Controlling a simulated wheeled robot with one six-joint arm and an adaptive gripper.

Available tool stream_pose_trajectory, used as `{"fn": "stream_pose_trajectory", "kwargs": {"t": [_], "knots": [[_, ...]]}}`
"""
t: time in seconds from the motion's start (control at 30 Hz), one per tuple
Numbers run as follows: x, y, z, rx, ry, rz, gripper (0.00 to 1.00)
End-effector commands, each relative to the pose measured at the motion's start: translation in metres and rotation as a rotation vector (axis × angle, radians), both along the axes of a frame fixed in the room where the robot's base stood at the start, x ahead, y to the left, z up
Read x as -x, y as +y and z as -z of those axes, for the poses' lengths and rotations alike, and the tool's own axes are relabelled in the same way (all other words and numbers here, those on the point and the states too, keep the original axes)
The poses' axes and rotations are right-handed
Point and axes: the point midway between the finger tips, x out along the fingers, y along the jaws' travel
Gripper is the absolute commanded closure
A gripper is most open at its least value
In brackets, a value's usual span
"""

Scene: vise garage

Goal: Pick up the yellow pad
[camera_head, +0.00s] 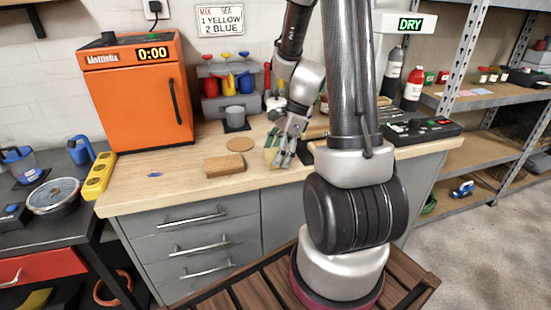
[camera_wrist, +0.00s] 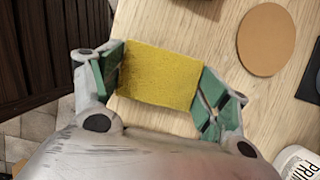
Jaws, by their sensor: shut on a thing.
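The yellow pad (camera_wrist: 160,77) is a flat rectangular block in the middle of the wrist view, between the two green-lined fingers of my gripper (camera_wrist: 158,88). Both fingers press against its opposite ends, so my gripper is shut on it. In the head view my gripper (camera_head: 281,157) points down at the wooden worktop, and a sliver of the yellow pad (camera_head: 270,156) shows beside the fingers. I cannot tell whether the pad touches the worktop or is just above it.
A wooden block (camera_head: 224,166) and a round cork disc (camera_head: 240,144) lie left of my gripper on the worktop (camera_head: 150,185). A grey cup (camera_head: 235,116) stands behind them. An orange oven (camera_head: 137,92) stands at the back left. The worktop's front edge is close to my gripper.

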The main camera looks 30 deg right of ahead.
Motion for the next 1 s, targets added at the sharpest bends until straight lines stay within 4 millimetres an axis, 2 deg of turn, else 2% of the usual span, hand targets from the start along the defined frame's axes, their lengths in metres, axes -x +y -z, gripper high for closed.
{"fn": "stream_pose_trajectory", "kwargs": {"t": [0.3,0.37,0.7,0.83,1.0], "knots": [[0.000,0.000,-0.005,0.001,-0.002,0.000,0.41],[-0.001,0.000,-0.013,0.001,-0.005,-0.001,0.41],[-0.001,0.000,-0.081,0.002,-0.004,0.000,0.41],[0.000,0.000,-0.095,0.001,-0.002,0.000,0.41],[0.000,0.000,-0.101,0.000,0.000,0.000,0.41]]}}
